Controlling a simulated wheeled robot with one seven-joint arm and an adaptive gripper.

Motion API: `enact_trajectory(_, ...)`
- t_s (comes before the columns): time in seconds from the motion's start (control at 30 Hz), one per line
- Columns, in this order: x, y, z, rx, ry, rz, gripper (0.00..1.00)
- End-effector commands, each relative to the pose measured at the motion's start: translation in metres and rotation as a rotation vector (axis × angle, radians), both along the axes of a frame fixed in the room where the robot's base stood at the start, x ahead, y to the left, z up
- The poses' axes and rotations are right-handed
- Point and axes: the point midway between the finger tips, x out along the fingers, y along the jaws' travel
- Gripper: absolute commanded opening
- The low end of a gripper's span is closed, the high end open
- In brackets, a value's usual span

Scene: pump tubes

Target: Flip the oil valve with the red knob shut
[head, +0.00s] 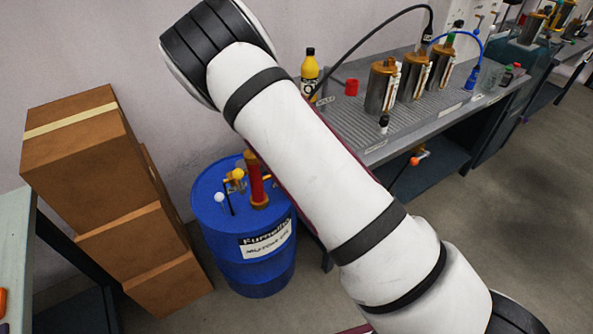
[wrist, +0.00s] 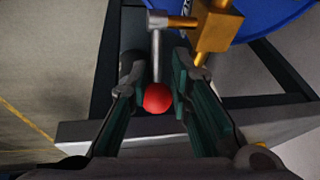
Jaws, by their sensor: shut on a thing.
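In the wrist view, the red knob (wrist: 157,98) is a round ball at the end of a thin grey lever (wrist: 156,58). The lever joins a metal and brass valve body (wrist: 214,30) at the top. My gripper (wrist: 157,70) has its dark green-padded fingers on both sides of the lever and knob, shut on them. The knob sits between the fingers.
A blue drum (head: 222,240) stands left of my arm, with a white knob (head: 220,198), a yellow knob (head: 238,174) and a red cylinder (head: 255,183) on top. Cardboard boxes (head: 85,145) are stacked left of it. A grey bench (head: 405,128) holds pumps and bottles.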

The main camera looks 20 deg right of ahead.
Motion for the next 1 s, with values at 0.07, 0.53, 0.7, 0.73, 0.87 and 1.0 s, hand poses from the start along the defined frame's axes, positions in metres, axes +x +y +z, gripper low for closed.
enact_trajectory(0.07, -0.009, 0.001, -0.002, -0.068, -0.001, 0.0, 0.0)
enact_trajectory(0.53, -0.012, 0.013, 0.004, -0.355, -0.098, -0.008, 0.0)
enact_trajectory(0.7, -0.012, 0.015, 0.005, -0.41, -0.118, -0.012, 0.0)
enact_trajectory(0.73, -0.013, 0.016, 0.005, -0.418, -0.12, -0.011, 0.0)
enact_trajectory(0.87, -0.013, 0.017, 0.006, -0.437, -0.127, -0.014, 0.0)
enact_trajectory(1.0, -0.014, 0.017, 0.006, -0.448, -0.129, -0.015, 0.0)
